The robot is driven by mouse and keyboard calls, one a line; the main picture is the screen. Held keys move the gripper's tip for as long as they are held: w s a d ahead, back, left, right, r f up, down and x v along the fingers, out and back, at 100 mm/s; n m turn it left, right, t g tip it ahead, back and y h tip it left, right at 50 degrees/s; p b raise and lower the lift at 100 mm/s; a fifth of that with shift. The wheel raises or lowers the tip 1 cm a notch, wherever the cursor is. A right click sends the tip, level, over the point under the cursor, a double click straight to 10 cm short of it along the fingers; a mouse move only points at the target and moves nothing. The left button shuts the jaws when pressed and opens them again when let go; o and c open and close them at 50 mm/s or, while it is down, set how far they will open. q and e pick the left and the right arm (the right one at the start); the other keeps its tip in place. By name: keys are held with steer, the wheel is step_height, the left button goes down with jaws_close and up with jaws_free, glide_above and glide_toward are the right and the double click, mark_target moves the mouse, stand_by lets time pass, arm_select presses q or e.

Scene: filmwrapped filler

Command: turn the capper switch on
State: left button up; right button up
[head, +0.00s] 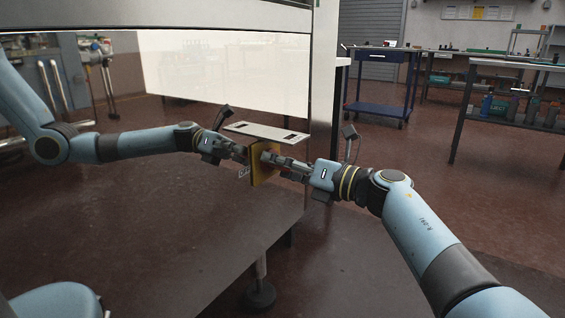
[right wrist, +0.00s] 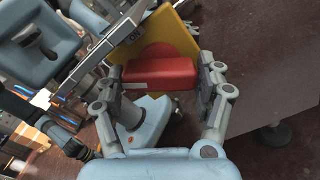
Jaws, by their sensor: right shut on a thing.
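The capper switch has a yellow plate (head: 262,165), seen nearly edge-on in the head view. In the right wrist view the yellow plate (right wrist: 182,32) carries a red round base and a red block-shaped knob (right wrist: 158,75). My right gripper (head: 278,160) reaches the plate from the right. In the right wrist view its two fingers (right wrist: 162,82) stand on either side of the red knob, shut on it. The knob is hidden behind the fingers in the head view. My left gripper (head: 240,153) is close to the plate's left side; its fingertips are too small to tell.
A pale flat panel with dark slots (head: 265,132) sits just above the switch and both grippers. A metal machine frame (head: 322,80) stands behind. A dark surface (head: 180,205) spreads below the left arm. A blue cart (head: 382,58) and benches stand farther back.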

steer(key=shift+f, duration=0.1)
steer(key=o, duration=1.1)
steer(key=shift+o, duration=0.2)
steer(key=shift+d, duration=0.1)
steer(key=v, duration=1.2)
